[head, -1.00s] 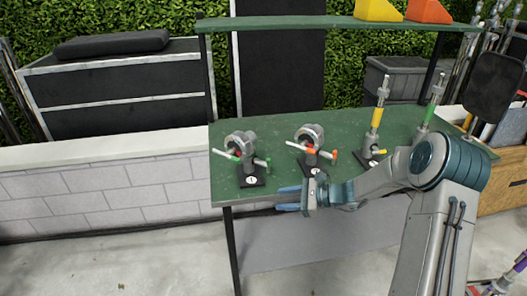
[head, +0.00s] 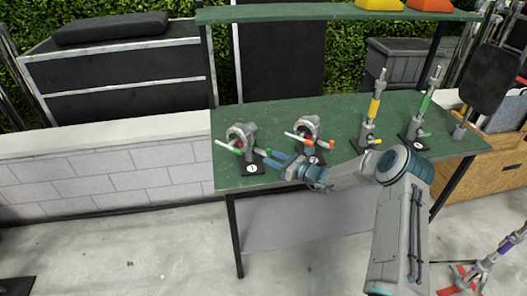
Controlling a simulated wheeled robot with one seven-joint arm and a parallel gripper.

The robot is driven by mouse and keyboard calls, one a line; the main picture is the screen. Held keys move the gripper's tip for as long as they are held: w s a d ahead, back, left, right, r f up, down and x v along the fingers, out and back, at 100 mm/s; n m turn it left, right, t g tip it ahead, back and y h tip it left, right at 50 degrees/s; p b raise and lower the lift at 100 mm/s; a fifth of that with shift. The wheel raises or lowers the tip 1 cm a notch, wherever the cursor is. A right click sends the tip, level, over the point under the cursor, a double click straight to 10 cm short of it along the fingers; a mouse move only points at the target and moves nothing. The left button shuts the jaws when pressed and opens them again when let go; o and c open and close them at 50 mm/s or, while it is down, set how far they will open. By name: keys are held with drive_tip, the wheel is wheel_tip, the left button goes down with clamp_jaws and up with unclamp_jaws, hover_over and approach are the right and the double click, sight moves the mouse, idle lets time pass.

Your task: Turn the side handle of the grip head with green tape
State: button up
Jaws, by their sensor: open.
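The grip head with green tape (head: 243,133) stands upright at the left end of the green table, on a black base plate marked with a white disc. Its long handle with a green tip points left.
A grip head with orange tape (head: 309,128) stands just right, behind my gripper. The green table (head: 345,115) has a shelf above. Its front edge is clear left of my arm.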

sight(264, 154)
drive_tip(key=p+x, duration=0.1)
drive_tip(key=x, duration=0.4)
clamp_jaws()
